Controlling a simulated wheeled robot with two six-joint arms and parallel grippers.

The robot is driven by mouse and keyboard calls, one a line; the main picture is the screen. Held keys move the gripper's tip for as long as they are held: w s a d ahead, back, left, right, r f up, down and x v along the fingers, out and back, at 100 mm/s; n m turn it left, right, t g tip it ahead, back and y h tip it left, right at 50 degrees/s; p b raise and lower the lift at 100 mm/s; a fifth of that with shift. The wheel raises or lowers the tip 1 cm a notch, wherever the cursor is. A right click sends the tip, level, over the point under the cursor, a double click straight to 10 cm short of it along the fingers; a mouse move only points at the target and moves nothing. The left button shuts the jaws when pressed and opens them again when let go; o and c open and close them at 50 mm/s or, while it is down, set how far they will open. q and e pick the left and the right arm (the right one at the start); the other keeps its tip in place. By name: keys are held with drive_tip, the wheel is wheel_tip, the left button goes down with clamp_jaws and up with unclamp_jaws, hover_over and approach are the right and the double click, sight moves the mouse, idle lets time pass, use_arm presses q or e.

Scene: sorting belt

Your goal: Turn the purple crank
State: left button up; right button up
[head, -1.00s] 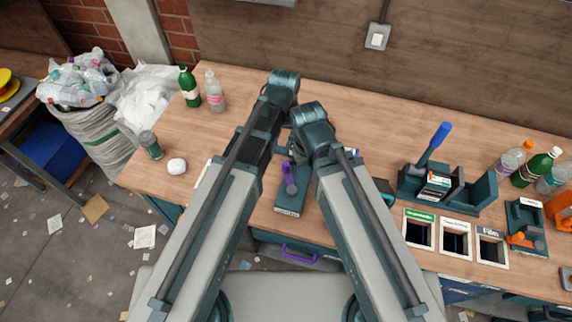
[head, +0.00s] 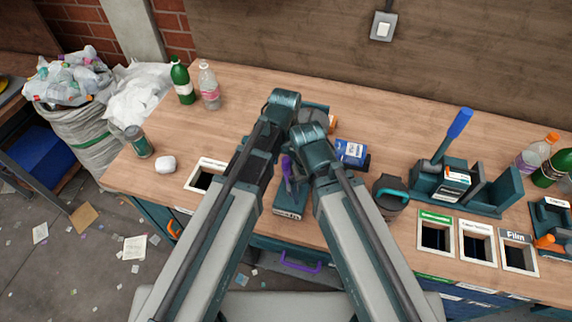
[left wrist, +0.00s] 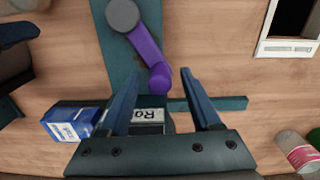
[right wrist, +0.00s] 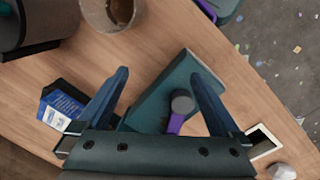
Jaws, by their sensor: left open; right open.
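The purple crank (head: 287,166) is mounted on a dark teal base (head: 289,207) on the bench, between my two forearms in the head view. It also shows in the left wrist view (left wrist: 147,52), with a grey round knob (left wrist: 122,15) at its far end. My left gripper (left wrist: 158,76) is open, with the lower part of the crank in view between its fingers. My right gripper (right wrist: 158,74) is open and empty, with the crank (right wrist: 175,123) and knob seen between its fingers. Contact cannot be told. My arms hide both gripper tips in the head view.
A blue box (head: 350,152) and dark cup (head: 390,197) stand right of the crank. A teal stand with a blue lever (head: 460,122) and framed openings (head: 437,233) are farther right. Bottles (head: 183,82) stand at the back left. A drawer has a purple handle (head: 300,263).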

use_arm(q)
drive_tip(key=shift+f, duration=0.1)
clamp_jaws()
idle(0.3)
idle(1.1)
